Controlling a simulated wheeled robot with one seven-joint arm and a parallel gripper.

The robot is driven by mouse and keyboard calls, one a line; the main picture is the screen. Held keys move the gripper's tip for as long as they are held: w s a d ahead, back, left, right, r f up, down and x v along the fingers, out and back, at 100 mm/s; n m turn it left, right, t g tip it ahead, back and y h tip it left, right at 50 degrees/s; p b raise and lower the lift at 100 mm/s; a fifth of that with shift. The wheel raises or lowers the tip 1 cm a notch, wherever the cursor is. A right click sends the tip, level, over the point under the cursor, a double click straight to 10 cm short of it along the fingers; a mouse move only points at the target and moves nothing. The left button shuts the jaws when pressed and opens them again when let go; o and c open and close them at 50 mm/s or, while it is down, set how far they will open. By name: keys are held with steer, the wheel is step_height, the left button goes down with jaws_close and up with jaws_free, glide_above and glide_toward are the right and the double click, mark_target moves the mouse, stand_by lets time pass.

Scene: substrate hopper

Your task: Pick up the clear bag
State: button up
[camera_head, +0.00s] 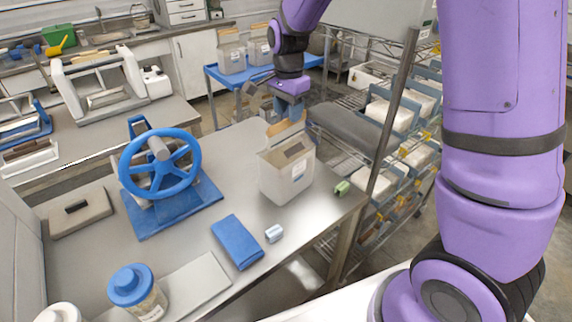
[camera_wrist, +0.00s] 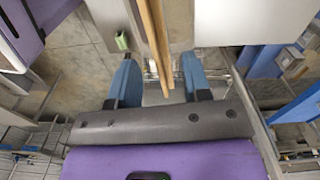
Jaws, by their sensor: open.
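The clear bag (camera_head: 284,177) stands upright on the grey table near its right edge, translucent and boxy, with a brown top strip and a small label. My gripper (camera_head: 284,104) is just above and behind its top in the head view. In the wrist view my gripper (camera_wrist: 158,68) is open, with one blue finger on each side of the bag's brown top edge (camera_wrist: 157,38). The edge runs between the fingers; I cannot tell whether either finger touches it. Most of the bag's body is hard to make out in the wrist view.
A blue handwheel device (camera_head: 160,165), a blue pad (camera_head: 237,242), a small white-blue item (camera_head: 274,233) and a blue-lidded jar (camera_head: 137,290) share the table. A green item (camera_head: 342,188) lies right of the bag. Similar bags (camera_head: 231,55) stand on a blue cart behind. A wire rack (camera_head: 385,125) stands close right.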

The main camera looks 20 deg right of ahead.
mark_target(287, 122)
steer(key=shift+a+f, duration=0.15)
steer(key=shift+f, duration=2.55)
jaws_close()
steer(key=shift+w, duration=0.1)
